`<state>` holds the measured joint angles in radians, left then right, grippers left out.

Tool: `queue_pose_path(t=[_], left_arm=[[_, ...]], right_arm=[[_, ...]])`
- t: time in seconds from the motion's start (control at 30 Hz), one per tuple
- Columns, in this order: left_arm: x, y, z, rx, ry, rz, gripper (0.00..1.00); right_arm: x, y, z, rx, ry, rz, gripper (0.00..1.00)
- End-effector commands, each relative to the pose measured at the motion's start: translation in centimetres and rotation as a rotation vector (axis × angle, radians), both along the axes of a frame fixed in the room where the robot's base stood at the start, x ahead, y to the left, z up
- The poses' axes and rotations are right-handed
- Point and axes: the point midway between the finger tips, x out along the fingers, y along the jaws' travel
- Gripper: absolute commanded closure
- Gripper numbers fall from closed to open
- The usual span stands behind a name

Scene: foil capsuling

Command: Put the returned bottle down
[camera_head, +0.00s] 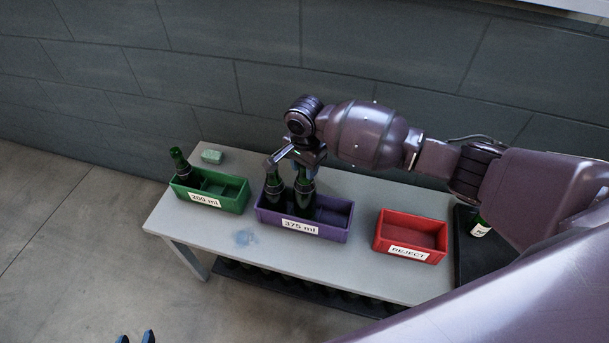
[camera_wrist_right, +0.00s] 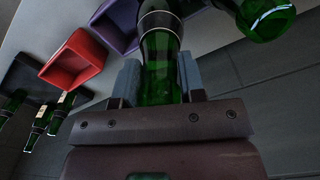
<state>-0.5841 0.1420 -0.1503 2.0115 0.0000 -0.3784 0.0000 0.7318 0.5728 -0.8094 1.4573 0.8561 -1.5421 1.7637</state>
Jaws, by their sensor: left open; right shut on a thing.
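My right gripper (camera_head: 298,158) is above the purple crate marked 375 ml (camera_head: 338,226), shut on the neck of a dark green bottle (camera_head: 305,188). The held bottle (camera_wrist_right: 161,58) also shows between the fingers in the right wrist view. Its lower part is hidden behind the crate's front wall in the head view; I cannot tell whether its base touches the crate floor. A second green bottle (camera_head: 273,190) stands in the crate just to its left. My left gripper (camera_head: 135,338) is at the bottom edge of the head view, open and empty, away from the table.
A green crate marked 200 ml (camera_head: 222,200) holds a bottle (camera_head: 180,161) at left. A red REJECT crate (camera_head: 411,236) looks empty. A dark tray (camera_head: 466,250) with a bottle (camera_head: 480,226) is at right.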

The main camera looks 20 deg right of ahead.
Motion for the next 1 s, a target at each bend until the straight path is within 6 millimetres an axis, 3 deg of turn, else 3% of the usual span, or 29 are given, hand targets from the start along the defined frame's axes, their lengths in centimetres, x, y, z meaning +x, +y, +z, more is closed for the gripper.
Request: queue_pose_path(t=[0.03,0.2,0.63,0.67,0.7,0.8,1.0], left_arm=[[-0.2,0.0,-0.6,0.0,0.008,0.0,0.57],[-0.4,0.0,-1.3,0.0,0.017,-0.001,0.57],[-0.1,0.0,-0.4,0.002,0.002,-0.004,0.57],[-0.1,0.0,-0.5,0.002,0.003,-0.004,0.57],[-0.1,0.0,-0.5,0.002,0.003,-0.004,0.57],[-0.2,0.0,-0.7,0.003,0.007,-0.003,0.57],[-0.3,0.1,-1.1,0.003,0.015,-0.003,0.57]], right_arm=[[0.0,0.0,-1.2,0.0,0.004,-0.001,1.0],[0.0,0.0,-3.6,-0.001,0.003,0.0,1.0],[0.0,0.0,-3.8,0.001,0.0,0.0,1.0],[0.0,0.0,-3.9,0.001,0.001,0.0,0.6],[0.0,0.0,-3.9,0.001,0.001,0.0,0.54],[0.0,0.0,-3.9,0.001,0.001,0.0,0.38],[0.0,0.0,-3.9,0.0,0.001,0.0,0.37]])
